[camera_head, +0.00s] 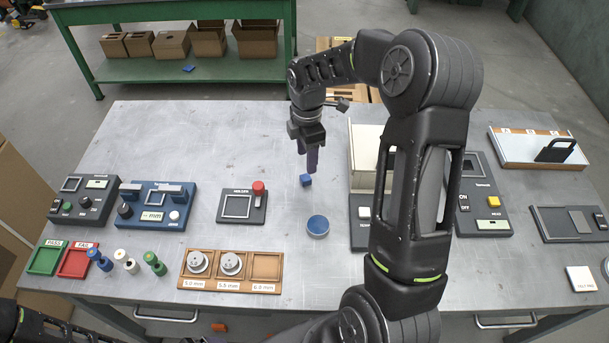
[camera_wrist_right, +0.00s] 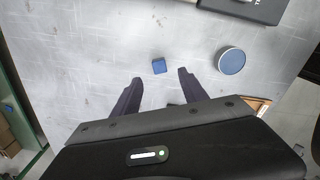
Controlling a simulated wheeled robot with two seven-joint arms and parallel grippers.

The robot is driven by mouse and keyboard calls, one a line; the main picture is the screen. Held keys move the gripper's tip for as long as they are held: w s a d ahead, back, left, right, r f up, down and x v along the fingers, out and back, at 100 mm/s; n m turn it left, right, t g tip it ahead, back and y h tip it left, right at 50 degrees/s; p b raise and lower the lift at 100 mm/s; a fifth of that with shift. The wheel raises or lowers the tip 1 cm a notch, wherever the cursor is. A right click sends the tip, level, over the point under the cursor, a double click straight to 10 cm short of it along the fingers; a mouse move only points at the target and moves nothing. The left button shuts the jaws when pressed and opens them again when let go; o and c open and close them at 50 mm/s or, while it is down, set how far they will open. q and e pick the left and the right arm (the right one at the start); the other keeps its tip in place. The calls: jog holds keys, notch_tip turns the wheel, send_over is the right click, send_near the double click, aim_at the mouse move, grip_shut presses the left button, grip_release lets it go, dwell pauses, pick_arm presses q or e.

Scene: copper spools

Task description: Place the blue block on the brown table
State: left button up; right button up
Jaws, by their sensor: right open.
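The small blue block (camera_head: 306,180) lies on the grey metal worktable (camera_head: 300,108), near its middle. My right gripper (camera_head: 312,166) points down just above and beside it. In the right wrist view the block (camera_wrist_right: 158,66) shows slightly beyond the gap between the two fingertips of my right gripper (camera_wrist_right: 159,80). The fingers are apart and nothing is between them. A brown wooden surface (camera_head: 325,45) shows partly behind my right arm, beyond the worktable; I cannot tell whether it is a table. My left gripper is out of view.
A round blue-topped tin (camera_head: 318,225) stands near the block. A device with a red knob (camera_head: 258,188) is to the left, and a wooden tray with weights (camera_head: 265,268) is in front. A green bench (camera_head: 180,72) with cardboard boxes stands behind. The worktable's back left is clear.

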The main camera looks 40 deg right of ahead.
aim_at(307, 176)
jog(key=shift+d, duration=0.15)
jog(key=shift+f, duration=1.4)
notch_tip(307, 176, down, 5)
jog(key=b, duration=0.4)
jog(key=shift+f, duration=0.15)
jog(key=shift+c, duration=0.4)
